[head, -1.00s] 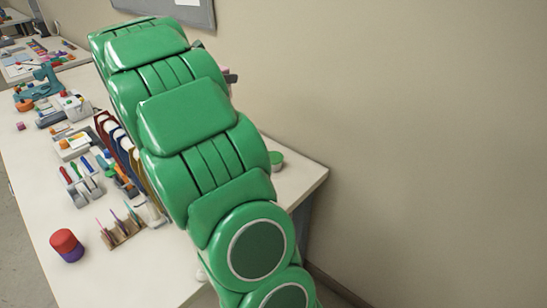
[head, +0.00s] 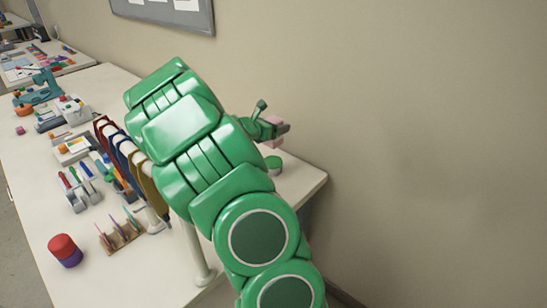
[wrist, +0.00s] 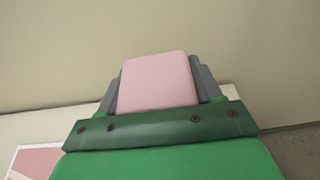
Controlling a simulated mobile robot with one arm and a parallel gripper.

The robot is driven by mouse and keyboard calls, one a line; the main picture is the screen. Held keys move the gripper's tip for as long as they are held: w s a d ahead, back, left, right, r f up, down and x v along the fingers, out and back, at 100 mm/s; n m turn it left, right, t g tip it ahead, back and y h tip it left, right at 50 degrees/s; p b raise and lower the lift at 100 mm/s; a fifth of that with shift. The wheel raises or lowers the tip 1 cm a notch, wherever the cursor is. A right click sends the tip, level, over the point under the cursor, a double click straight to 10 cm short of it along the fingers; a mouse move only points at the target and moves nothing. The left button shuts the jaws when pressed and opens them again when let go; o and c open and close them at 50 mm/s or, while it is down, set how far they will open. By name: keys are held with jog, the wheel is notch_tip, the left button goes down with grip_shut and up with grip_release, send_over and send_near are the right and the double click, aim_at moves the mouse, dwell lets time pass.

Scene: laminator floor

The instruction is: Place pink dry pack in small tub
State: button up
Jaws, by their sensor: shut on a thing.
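The pink dry pack (wrist: 158,82) is a pale pink block between the grey fingers of my gripper (wrist: 159,88) in the wrist view. My gripper is shut on it. In the head view my gripper (head: 281,130) is above the far right part of the table, beyond my arm, and a bit of the pink pack (head: 274,120) shows there. A small green round thing (head: 273,163) stands on the table below the gripper, partly behind my arm. I cannot tell whether it is the small tub.
The white table (head: 300,185) has free room at its right end, beside the beige wall. A rack of coloured hanging pieces (head: 130,160), a wooden pen stand (head: 120,236) and a red and purple cylinder (head: 65,250) stand left of my arm. A pink, white-edged patch (wrist: 45,163) shows at lower left in the wrist view.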

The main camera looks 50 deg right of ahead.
aim_at(267, 145)
jog(key=shift+f, duration=3.75)
jog(key=o, duration=1.2)
jog(key=shift+f, duration=0.15)
jog(key=shift+a+r, duration=0.1)
jog(key=shift+r, duration=0.1)
jog(key=v, duration=0.3)
jog(key=shift+r, duration=3.5)
